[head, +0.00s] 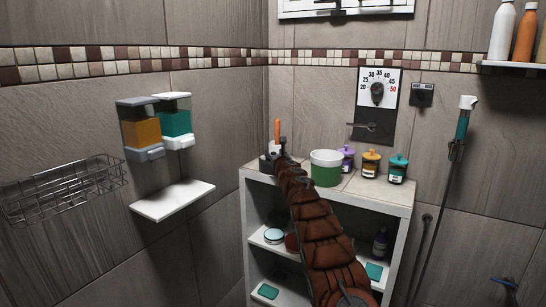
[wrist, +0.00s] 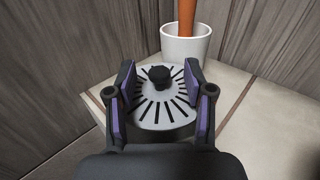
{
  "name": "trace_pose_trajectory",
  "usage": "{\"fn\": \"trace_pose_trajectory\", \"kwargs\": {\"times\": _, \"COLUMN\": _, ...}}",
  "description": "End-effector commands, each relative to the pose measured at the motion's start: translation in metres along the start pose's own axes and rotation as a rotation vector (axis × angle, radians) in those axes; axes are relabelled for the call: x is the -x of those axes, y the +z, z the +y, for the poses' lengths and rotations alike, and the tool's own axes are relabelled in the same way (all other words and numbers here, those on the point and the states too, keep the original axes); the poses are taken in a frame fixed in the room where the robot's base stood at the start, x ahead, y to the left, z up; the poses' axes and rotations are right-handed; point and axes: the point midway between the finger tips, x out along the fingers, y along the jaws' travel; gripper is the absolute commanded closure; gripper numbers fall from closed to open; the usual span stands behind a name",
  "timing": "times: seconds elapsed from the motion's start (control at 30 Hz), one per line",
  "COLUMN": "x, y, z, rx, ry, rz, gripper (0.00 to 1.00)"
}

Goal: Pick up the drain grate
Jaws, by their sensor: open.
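The drain grate (wrist: 156,108) is a round, light grey disc with radiating dark slots and a black knob in its middle. It shows in the wrist view on the pale top of the shelf unit, near a corner. My gripper (wrist: 161,92) is open, with its two purple-padded fingers on either side of the grate and its knob. I cannot tell whether the fingers touch it. In the head view my arm reaches over the shelf top and largely covers that spot.
A white cup (wrist: 186,46) with an orange handle in it stands just behind the grate. A green and white tub (head: 326,170) and several small jars (head: 371,164) stand to the right on the shelf unit (head: 383,193). Walls close in behind and left.

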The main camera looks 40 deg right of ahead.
Motion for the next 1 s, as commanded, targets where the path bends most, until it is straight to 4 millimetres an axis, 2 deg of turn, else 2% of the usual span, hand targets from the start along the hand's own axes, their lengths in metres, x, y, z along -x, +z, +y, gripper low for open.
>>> {"fn": "trace_pose_trajectory", "kwargs": {"times": 0.4, "x": -0.017, "y": 0.001, "z": 0.001, "rx": -0.001, "ry": 0.0, "rz": 0.002, "gripper": 0.47}}
{"fn": "trace_pose_trajectory", "kwargs": {"times": 0.77, "x": -0.019, "y": -0.002, "z": 0.0, "rx": 0.001, "ry": 0.0, "rz": 0.002, "gripper": 0.47}}
{"fn": "trace_pose_trajectory", "kwargs": {"times": 0.83, "x": -0.019, "y": -0.002, "z": 0.0, "rx": 0.001, "ry": 0.0, "rz": 0.002, "gripper": 0.52}}
{"fn": "trace_pose_trajectory", "kwargs": {"times": 1.0, "x": -0.019, "y": -0.002, "z": 0.0, "rx": 0.001, "ry": 0.0, "rz": 0.002, "gripper": 0.69}}
